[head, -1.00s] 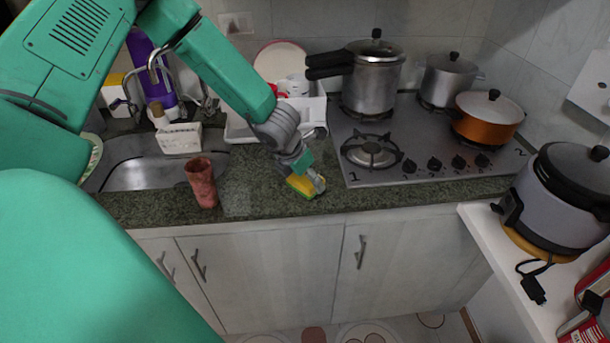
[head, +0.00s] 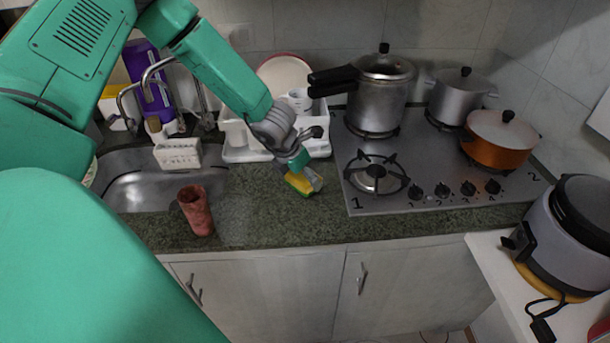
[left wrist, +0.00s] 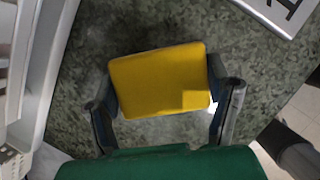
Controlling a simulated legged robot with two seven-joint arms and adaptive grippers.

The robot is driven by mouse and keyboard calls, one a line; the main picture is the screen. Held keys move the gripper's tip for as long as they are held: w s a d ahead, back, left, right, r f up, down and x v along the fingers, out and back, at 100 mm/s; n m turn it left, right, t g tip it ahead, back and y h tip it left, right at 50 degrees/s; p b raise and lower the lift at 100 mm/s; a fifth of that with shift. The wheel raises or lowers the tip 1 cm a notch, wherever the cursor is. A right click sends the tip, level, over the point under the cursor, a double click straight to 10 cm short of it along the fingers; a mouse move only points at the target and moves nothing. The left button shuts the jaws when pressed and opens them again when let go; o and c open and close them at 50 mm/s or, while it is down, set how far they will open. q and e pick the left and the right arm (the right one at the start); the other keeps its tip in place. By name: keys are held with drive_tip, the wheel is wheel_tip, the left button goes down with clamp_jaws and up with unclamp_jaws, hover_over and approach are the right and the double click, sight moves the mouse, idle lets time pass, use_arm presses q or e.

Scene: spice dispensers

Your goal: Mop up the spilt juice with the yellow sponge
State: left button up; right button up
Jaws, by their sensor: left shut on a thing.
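The yellow sponge (head: 302,184), with a green underside, is held in my left gripper (head: 304,176) over the counter, left of the stove. In the left wrist view the sponge (left wrist: 160,80) sits between the two fingers of my left gripper (left wrist: 163,98), which are shut on its sides. I cannot tell whether its underside touches the counter. A faint, paler patch (head: 237,218) on the counter, right of the reddish cup (head: 195,210), may be the spilt juice; its outline is unclear. My right gripper is not in view.
The sink (head: 150,190) lies left, behind the cup. A white dish rack (head: 245,153) with plate and mugs stands behind the sponge. The stove (head: 420,195) with several pots is right. The counter (head: 270,228) is clear between cup and stove.

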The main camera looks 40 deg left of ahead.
use_arm(q)
drive_tip(key=r, duration=0.1)
drive_tip(key=r+p, duration=0.1)
drive_tip(key=a+p, duration=0.1)
drive_tip(key=shift+s+r, duration=0.4)
drive_tip(key=shift+w+a+r+p, duration=0.15)
drive_tip(key=shift+r+p, duration=0.1)
drive_tip(key=shift+p, duration=0.2)
drive_tip(key=shift+r, duration=0.3)
drive_tip(key=shift+d+r+p, duration=0.25)
drive_tip(key=shift+r+p, duration=0.15)
drive_tip(key=shift+p, duration=0.05)
drive_tip(key=shift+d+r+p, duration=0.25)
drive_tip(key=shift+r+p, duration=0.05)
drive_tip(key=shift+r, duration=0.35)
drive_tip(key=shift+a+f, duration=0.15)
drive_tip(key=shift+a, duration=0.2)
